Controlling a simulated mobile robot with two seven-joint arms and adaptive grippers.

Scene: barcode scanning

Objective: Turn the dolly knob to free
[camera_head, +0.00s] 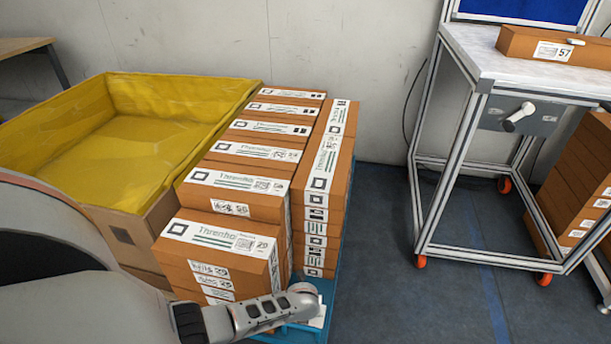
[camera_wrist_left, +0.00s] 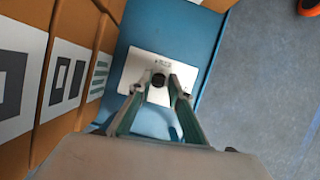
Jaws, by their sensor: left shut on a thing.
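The dolly knob is a small dark round knob (camera_wrist_left: 158,79) on a white plate (camera_wrist_left: 130,70), which is fixed to the blue dolly (camera_wrist_left: 150,25) in the left wrist view. My left gripper (camera_wrist_left: 157,86) has its two fingers shut on the knob from both sides. In the head view my left arm comes in from the left, and its wrist end hangs over the front corner of the blue dolly (camera_head: 338,270). The knob and fingertips are hidden there. The knob's pointer direction cannot be read. My right gripper is not in view.
Brown boxes (camera_head: 222,245) are stacked on the dolly, close beside my left wrist. A yellow-lined bin (camera_head: 110,150) stands behind left. The floor (camera_head: 400,290) right of the dolly is clear.

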